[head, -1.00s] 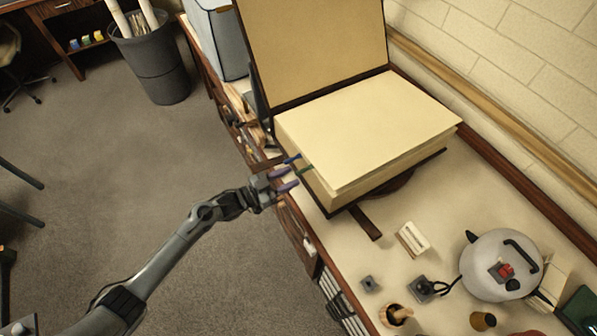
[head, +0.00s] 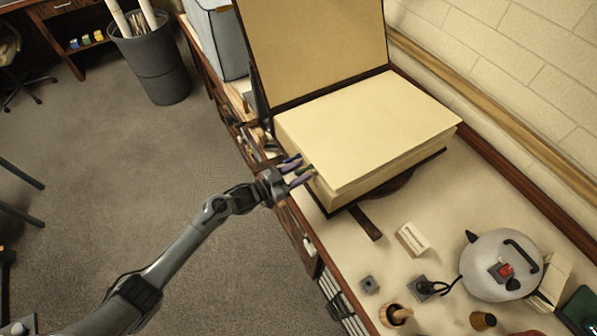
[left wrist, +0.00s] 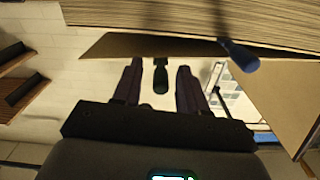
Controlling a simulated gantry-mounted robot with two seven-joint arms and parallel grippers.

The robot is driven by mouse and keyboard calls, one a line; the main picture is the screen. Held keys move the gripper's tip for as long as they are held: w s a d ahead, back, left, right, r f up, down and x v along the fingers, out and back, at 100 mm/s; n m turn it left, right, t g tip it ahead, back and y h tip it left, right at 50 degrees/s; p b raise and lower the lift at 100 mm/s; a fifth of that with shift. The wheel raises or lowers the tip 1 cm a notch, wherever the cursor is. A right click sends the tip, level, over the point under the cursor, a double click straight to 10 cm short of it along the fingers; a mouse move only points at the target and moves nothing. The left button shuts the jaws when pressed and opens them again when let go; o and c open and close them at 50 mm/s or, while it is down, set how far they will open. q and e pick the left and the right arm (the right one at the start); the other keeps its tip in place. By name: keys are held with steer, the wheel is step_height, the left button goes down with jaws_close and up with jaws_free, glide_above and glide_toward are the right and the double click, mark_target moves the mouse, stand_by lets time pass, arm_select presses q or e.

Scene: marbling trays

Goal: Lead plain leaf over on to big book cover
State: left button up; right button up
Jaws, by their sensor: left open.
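A big book lies open on the bench, its cover (head: 315,45) standing up at the back and its thick page block (head: 365,130) lying flat. The plain cream leaf (head: 350,115) on top looks flat. A green tab (head: 305,169) and a blue tab (head: 291,158) stick out from the block's near left edge. My left gripper (head: 296,172) is open at that edge, holding nothing. In the left wrist view its fingers (left wrist: 159,72) stand on either side of the green tab (left wrist: 160,77), apart from it; the blue tab (left wrist: 238,55) is outside them. My right gripper is out of view.
A grey kettle-like pot (head: 500,265), a small white box (head: 412,238) and a mortar-like cup (head: 396,314) stand on the bench in front of the book. A brick wall (head: 520,60) runs behind. Open floor lies left of the bench.

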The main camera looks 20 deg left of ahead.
arm_select(q)
steer(key=shift+c, duration=0.3)
jaws_close()
steer(key=shift+r, duration=0.1)
